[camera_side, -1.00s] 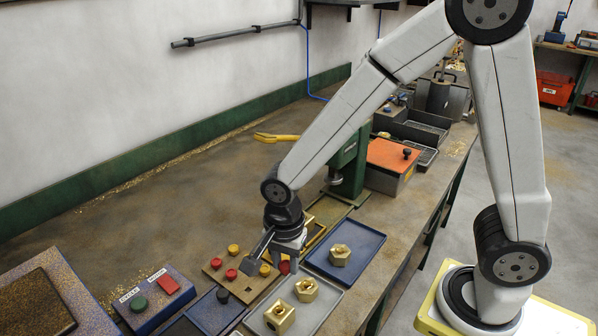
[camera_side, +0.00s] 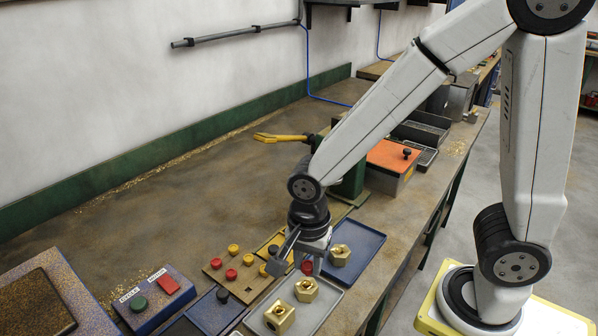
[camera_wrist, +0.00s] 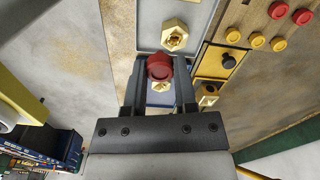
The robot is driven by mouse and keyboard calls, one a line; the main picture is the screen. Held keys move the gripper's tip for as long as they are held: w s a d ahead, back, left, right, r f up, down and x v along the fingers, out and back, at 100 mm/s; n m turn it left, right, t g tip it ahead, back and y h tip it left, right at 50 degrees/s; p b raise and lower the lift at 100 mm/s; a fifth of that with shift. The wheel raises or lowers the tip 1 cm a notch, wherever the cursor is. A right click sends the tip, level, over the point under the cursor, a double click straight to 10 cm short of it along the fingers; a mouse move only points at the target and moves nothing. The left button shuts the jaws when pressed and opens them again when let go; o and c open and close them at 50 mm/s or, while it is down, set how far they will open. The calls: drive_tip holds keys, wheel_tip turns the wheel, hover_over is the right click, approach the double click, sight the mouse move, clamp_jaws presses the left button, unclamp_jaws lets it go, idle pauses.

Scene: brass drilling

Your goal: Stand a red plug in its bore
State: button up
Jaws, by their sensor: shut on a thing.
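My gripper (camera_side: 308,268) is shut on a red plug (camera_side: 307,267), which hangs below the jaws near the edge between the grey and blue trays. In the wrist view the red plug (camera_wrist: 159,66) sits between the fingertips. A brass hex fitting (camera_side: 340,254) stands in the blue tray just right of my gripper; in the wrist view it (camera_wrist: 160,86) is partly hidden behind the plug. Two more brass fittings (camera_side: 278,317) (camera_side: 306,289) stand in the grey tray. One grey-tray fitting (camera_wrist: 174,37) shows an open bore in the wrist view.
A plug board (camera_side: 222,276) with red and yellow plugs lies left of my gripper. The grey tray (camera_side: 322,311) and blue tray (camera_side: 371,240) lie side by side. A fixture with a black knob (camera_wrist: 228,61) is beside them. A green machine stand (camera_side: 352,184) rises behind.

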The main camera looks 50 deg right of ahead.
sight(308, 264)
drive_tip(key=shift+r, duration=0.45)
drive_tip(key=shift+r, duration=0.35)
drive_tip(key=shift+r, duration=0.35)
drive_tip(key=shift+r, duration=0.3)
idle(0.4)
